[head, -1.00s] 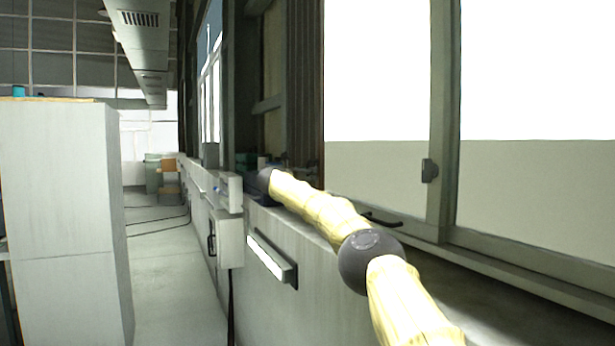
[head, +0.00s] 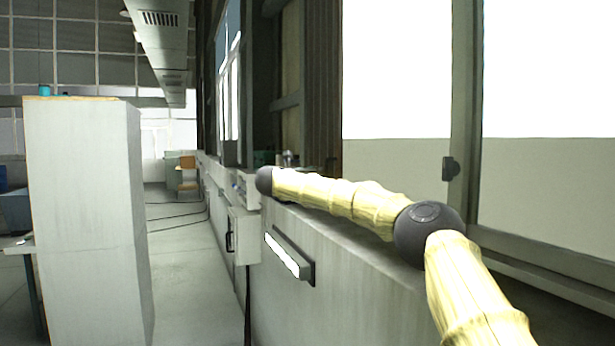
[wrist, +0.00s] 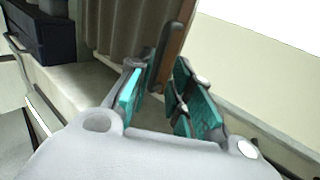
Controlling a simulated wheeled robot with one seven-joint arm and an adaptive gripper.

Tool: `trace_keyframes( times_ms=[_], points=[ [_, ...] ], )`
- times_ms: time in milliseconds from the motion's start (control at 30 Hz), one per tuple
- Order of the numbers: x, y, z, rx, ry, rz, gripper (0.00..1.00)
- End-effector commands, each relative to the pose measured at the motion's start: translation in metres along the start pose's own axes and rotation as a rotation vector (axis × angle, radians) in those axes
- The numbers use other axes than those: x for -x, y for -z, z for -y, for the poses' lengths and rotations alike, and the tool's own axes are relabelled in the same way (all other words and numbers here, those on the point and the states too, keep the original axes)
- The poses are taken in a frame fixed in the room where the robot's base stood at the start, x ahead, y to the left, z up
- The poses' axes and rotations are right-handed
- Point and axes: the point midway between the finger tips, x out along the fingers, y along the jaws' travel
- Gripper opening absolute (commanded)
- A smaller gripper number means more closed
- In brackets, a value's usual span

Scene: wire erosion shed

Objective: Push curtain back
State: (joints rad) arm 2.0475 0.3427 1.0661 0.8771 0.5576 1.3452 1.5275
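The curtain (head: 323,85) hangs in dark brown folds beside the bright window in the head view. In the wrist view the curtain (wrist: 118,24) shows as grey-brown folds at the top, with a brown edge strip (wrist: 178,42) at its right side. My gripper (wrist: 163,103) is open, with teal pads on both fingers. The brown edge strip stands just beyond and between the fingertips; I cannot tell whether they touch it. My gripper is hidden behind my arm in the head view.
A window sill (wrist: 82,88) runs under the curtain, with a dark blue box (wrist: 60,35) on its left part. In the head view a tall pale cabinet (head: 85,210) stands at left. A light fixture (head: 289,256) sits on the wall. Clear floor (head: 195,285) lies between.

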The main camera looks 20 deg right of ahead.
Motion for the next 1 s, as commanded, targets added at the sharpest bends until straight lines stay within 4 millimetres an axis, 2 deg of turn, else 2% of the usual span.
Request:
trace_keyframes(
  times_ms=[133,300,800,900,1000],
  points=[
    [0.018,0.000,0.000,0.000,-0.001,0.000,0.21],
    [0.030,-0.001,0.000,0.000,-0.001,0.001,0.21],
    [0.032,0.001,-0.001,0.002,-0.001,0.001,0.21],
    [0.037,0.010,-0.008,0.037,-0.018,0.009,0.21],
    [0.052,0.035,-0.026,0.131,-0.064,0.029,0.21]
  ],
)
